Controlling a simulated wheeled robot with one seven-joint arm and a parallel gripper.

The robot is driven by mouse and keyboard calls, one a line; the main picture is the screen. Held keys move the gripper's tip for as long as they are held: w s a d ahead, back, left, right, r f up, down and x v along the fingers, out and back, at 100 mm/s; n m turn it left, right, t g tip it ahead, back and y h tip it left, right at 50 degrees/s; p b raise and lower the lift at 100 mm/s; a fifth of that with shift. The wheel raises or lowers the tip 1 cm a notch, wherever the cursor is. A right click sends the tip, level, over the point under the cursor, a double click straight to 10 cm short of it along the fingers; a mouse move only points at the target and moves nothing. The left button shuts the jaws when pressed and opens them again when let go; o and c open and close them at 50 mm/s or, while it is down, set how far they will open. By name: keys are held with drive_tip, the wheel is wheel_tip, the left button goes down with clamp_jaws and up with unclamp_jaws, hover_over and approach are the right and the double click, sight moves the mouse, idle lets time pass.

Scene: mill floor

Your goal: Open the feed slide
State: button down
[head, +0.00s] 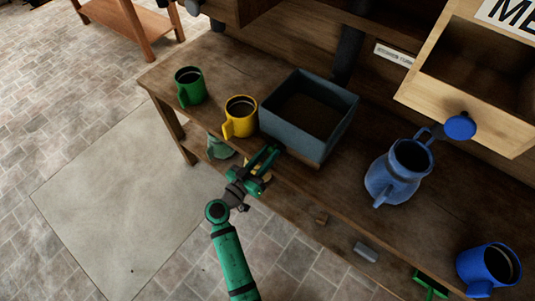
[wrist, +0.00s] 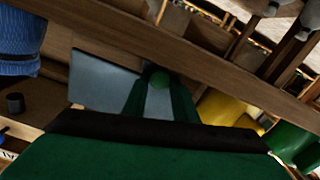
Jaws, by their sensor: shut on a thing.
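A blue-grey open-topped box (head: 336,138) stands on the wooden bench, with a dark fill inside and a wooden strip along its lower front. Its grey side also shows in the wrist view (wrist: 103,79). My gripper (head: 269,156) is at the box's near left corner, low by the bench's front edge. Its green fingers are shut on a small round green knob (wrist: 160,80), seen between them in the wrist view. I take the knob to be the feed slide's handle. The slide itself is mostly hidden, so I cannot tell how far it is out.
A yellow mug (head: 240,117) stands close left of the box, with a green mug (head: 190,87) beyond it. A blue jug (head: 398,171) stands right of the box, and a blue mug (head: 489,267) at the far right. A wooden bin (head: 462,117) is behind.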

sight(282, 170)
drive_tip(key=s+d, duration=0.2)
drive_tip(key=d, duration=0.1)
drive_tip(key=s+d, duration=0.1)
drive_tip(key=d, duration=0.1)
drive_tip(key=shift+s+d, duration=0.1)
drive_tip(key=shift+s, duration=0.3)
drive_tip(key=c, duration=1.4)
unclamp_jaws()
drive_tip(key=shift+c, duration=0.2)
drive_tip(key=v, duration=1.1)
drive_tip(key=shift+w, duration=0.1)
